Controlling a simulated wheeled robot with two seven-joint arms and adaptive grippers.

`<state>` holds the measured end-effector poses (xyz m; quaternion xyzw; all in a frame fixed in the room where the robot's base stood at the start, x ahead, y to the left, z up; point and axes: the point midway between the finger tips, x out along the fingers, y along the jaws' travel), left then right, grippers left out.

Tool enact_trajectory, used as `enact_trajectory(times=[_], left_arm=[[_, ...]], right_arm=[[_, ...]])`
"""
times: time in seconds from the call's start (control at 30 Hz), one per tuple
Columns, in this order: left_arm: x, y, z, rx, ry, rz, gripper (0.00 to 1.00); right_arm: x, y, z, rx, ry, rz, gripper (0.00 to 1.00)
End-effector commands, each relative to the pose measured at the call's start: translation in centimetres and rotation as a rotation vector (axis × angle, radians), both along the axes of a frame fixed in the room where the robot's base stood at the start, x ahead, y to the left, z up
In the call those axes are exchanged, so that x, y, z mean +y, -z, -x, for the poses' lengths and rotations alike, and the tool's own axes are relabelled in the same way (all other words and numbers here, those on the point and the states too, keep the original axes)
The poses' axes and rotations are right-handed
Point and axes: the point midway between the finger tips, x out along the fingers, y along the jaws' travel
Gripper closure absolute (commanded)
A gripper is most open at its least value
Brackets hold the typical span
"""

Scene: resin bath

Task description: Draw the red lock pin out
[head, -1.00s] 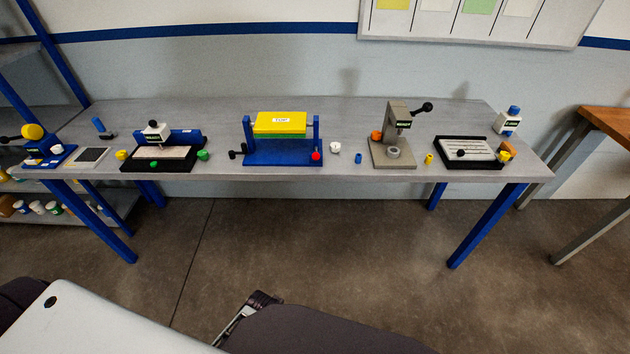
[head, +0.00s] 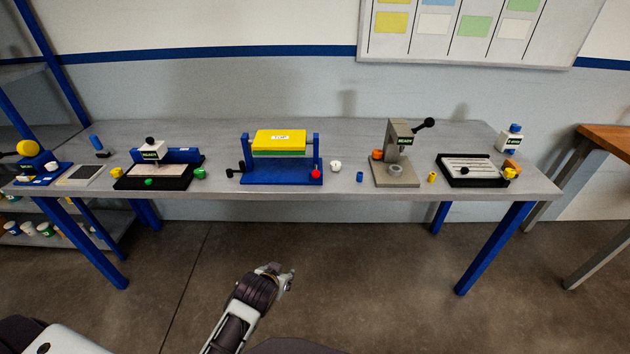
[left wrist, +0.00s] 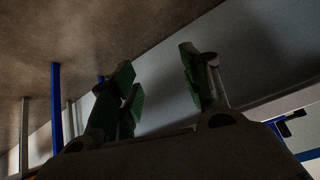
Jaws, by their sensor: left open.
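The red lock pin (head: 316,174) shows as a small red knob at the front right of a blue stand (head: 275,176) on the grey workbench. The stand carries a yellow-topped block (head: 279,137) between two blue posts. My left gripper (head: 286,278) is in front of the bench and below its top, well apart from the pin. In the left wrist view its green-padded fingers (left wrist: 160,92) are spread with nothing between them. The pin does not show in the left wrist view. My right gripper is not in view.
A black crank handle (head: 236,171) is at the stand's left. A white cup (head: 336,166) and a blue piece (head: 360,177) stand right of the pin. A grey press (head: 397,175) is further right. The floor before the bench is clear.

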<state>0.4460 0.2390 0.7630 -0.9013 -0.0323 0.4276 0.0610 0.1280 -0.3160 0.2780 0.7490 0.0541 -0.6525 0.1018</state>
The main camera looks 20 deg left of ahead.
Motion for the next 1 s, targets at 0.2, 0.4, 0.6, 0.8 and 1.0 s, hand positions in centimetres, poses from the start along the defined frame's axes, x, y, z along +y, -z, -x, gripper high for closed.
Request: enact_trajectory(times=[0.2,0.4,0.6,0.8,1.0], left_arm=[[0.6,-3.7,-3.9,-0.191,-0.04,-0.026,0.53],[0.6,-7.4,-7.7,-0.391,-0.053,-0.051,0.53],[-0.3,-11.1,-10.9,-0.586,-0.033,-0.073,0.53],[-2.1,-14.3,-13.3,-0.754,0.017,-0.086,0.53],[-3.5,-16.1,-14.5,-0.851,0.062,-0.09,0.53]], right_arm=[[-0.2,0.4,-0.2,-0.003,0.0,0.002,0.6],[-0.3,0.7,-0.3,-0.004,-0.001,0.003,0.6],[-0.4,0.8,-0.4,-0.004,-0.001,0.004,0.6],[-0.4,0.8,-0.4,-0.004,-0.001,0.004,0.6],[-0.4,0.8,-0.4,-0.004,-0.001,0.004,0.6]])
